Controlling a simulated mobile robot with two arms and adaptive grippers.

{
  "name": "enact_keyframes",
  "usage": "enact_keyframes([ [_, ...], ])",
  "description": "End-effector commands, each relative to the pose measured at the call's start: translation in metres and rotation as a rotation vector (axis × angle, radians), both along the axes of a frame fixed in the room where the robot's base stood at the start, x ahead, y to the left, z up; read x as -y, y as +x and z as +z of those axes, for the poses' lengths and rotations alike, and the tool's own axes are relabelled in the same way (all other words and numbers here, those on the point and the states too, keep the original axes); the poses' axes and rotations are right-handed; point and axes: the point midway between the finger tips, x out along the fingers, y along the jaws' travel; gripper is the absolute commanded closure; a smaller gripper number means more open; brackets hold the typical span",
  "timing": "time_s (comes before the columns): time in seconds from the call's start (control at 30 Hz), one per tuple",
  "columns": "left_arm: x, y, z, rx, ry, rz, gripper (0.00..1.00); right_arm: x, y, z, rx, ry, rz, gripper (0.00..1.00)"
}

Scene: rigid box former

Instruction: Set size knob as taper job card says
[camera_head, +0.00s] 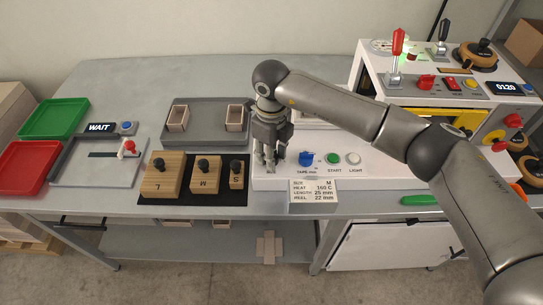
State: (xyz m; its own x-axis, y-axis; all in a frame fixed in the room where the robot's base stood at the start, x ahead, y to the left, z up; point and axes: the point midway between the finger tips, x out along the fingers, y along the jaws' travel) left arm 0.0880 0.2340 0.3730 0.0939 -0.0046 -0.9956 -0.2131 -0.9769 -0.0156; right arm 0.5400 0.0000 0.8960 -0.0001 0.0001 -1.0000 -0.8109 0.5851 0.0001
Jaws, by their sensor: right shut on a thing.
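The job card (313,191) on the front of the white taper panel (375,168) reads size M, heat 160 C, length 25 mm, reel 22 mm. My right gripper (271,164) points down at the panel's left end and is shut on the size knob there. Its fingers hide the knob, so its setting cannot be read. A blue knob marked TAPE mm (306,158), a green START button (333,158) and a white LIGHT button (354,158) sit to the right. My left gripper is not in view.
Wooden blocks marked L (161,180), M (204,178) and S (236,176) stand left of the panel. A grey tray (205,110) holds small boxes behind them. Green (55,117) and red (30,165) trays lie far left. A white machine (415,95) stands right, behind my arm.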

Motion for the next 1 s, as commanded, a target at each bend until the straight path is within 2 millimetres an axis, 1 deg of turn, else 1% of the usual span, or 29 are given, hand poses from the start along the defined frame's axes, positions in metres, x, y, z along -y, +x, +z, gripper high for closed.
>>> enact_keyframes([
  [0.03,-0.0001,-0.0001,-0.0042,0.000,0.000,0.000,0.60,0.0005,0.0000,-0.0023,0.000,-0.001,-0.026,0.93],
  [0.1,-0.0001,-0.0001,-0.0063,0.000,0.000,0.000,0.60,0.0004,-0.0001,-0.0022,-0.001,-0.001,-0.063,0.93],
  [0.33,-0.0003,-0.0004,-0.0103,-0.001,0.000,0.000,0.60,0.0004,0.0001,-0.0011,0.000,-0.001,-0.139,0.93],
  [0.87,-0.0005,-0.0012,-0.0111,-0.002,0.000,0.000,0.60,0.0004,-0.0002,-0.0004,-0.001,-0.001,-0.161,0.93],
  [0.9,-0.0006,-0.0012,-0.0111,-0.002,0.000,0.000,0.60,0.0004,-0.0002,-0.0004,-0.001,-0.001,-0.161,0.64],
  [1.0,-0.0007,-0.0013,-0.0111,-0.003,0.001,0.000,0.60,0.0003,-0.0001,-0.0004,-0.001,-0.001,-0.161,0.51],
])
